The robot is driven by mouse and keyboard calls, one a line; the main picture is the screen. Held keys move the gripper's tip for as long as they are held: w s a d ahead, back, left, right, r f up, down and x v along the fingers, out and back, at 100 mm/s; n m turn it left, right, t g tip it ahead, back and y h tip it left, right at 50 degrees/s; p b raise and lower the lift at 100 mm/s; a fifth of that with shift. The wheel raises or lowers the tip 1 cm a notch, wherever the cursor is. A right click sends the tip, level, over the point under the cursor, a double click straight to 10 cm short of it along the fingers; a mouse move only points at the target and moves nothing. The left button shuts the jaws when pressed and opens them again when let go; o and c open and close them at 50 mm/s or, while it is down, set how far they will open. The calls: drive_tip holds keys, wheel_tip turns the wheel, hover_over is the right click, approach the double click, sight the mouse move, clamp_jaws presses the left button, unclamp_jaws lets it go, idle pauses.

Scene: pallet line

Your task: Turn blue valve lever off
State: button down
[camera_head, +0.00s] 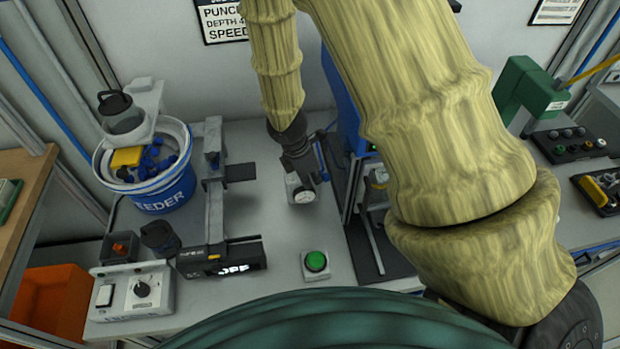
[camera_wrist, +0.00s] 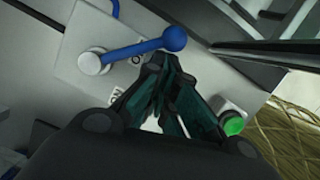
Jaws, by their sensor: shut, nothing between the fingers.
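The blue valve lever (camera_wrist: 140,47) shows in the wrist view. It runs from a round pale pivot cap (camera_wrist: 90,63) at the left to a blue ball knob (camera_wrist: 174,38) at the right, over a light grey plate (camera_wrist: 75,73). Partly covered dark lettering shows on the plate below the lever. My gripper (camera_wrist: 157,66) is shut and empty, its dark green fingertips just below the knob; I cannot tell whether they touch it. In the head view my gripper (camera_head: 300,166) points down over the bench, and I cannot make out the lever there.
A green button (camera_wrist: 233,124) is right of my fingers in the wrist view. In the head view, a green button (camera_head: 316,262) stands on the bench front, a blue feeder bucket (camera_head: 167,200) at left, and a control box (camera_head: 130,294) at front left. A grey post fixture (camera_head: 214,190) stands between.

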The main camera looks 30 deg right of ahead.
drive_tip(key=shift+a, duration=0.1)
drive_tip(key=w+a+r+b, duration=0.1)
drive_tip(key=a+r+b, duration=0.1)
drive_tip(key=a+r, duration=0.4)
drive_tip(key=shift+d+v, duration=0.35)
drive_tip(key=shift+v, duration=1.05)
drive_tip(key=shift+r, duration=0.1)
